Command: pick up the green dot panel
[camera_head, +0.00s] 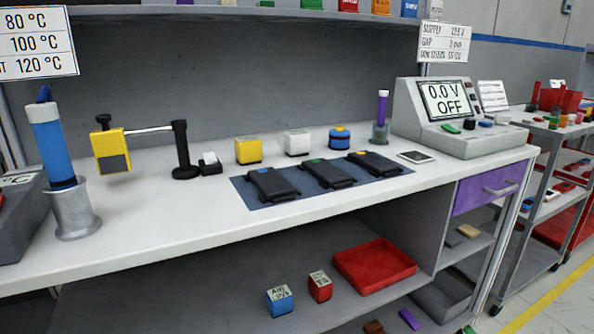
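The green dot panel (330,176) is a flat black module with a small green dot near its back edge. It lies on a dark blue-grey mat (240,189) on the white workbench. It is the middle one of three similar black panels. The blue dot panel (272,186) lies to its left and the yellow dot panel (375,164) to its right. Nothing covers the green dot panel. My gripper is not in view.
Behind the mat stand a yellow block (248,151), a white block (297,143) and a blue-yellow round part (340,138). A thin device (416,157) and power supply (460,120) are right. A yellow tool on a stand (181,150) is left. The bench front is clear.

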